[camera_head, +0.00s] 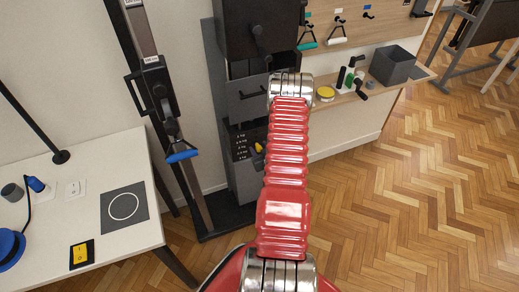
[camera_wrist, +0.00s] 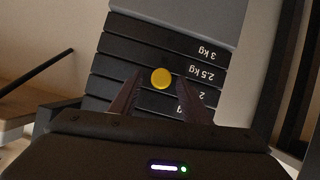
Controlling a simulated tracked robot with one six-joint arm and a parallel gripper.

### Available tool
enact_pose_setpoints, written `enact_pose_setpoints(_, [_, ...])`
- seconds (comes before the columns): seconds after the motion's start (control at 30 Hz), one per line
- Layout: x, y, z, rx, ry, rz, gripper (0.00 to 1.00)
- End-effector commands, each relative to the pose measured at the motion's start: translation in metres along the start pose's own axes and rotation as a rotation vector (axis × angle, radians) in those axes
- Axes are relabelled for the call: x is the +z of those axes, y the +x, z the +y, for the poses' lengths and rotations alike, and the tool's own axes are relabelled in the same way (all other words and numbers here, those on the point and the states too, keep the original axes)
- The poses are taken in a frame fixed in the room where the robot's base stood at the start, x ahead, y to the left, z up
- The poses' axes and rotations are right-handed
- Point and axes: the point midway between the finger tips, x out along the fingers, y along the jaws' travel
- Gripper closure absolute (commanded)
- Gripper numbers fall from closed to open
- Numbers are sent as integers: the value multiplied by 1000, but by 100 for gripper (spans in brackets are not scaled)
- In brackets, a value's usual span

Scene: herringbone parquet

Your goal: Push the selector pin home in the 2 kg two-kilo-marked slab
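The stack of dark weight slabs shows in the wrist view with its labels upside down. The 2 kg slab (camera_wrist: 155,101) shows only its "2" clearly, below the 2.5 kg slab (camera_wrist: 122,67) in the picture. In the head view the pin (camera_head: 258,147) shows beside my red arm, which hides the gripper.
A white table (camera_head: 90,205) with switches and a yellow-and-black box stands at left. A slanted rail with a blue handle (camera_head: 182,156) rises beside the weight machine. A shelf (camera_head: 345,96) with a grey bin (camera_head: 392,66) is at right.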

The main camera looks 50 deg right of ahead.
Motion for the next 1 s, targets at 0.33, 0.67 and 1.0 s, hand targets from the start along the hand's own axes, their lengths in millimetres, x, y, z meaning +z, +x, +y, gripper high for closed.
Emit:
enact_pose_setpoints(0.33, [0,-3,0,0,0,-1,56])
enact_pose_setpoints(0.67, [0,-37,1,1,1,-1,56])
enact_pose_setpoints(1.0, [1,-95,1,2,1,-1,56])
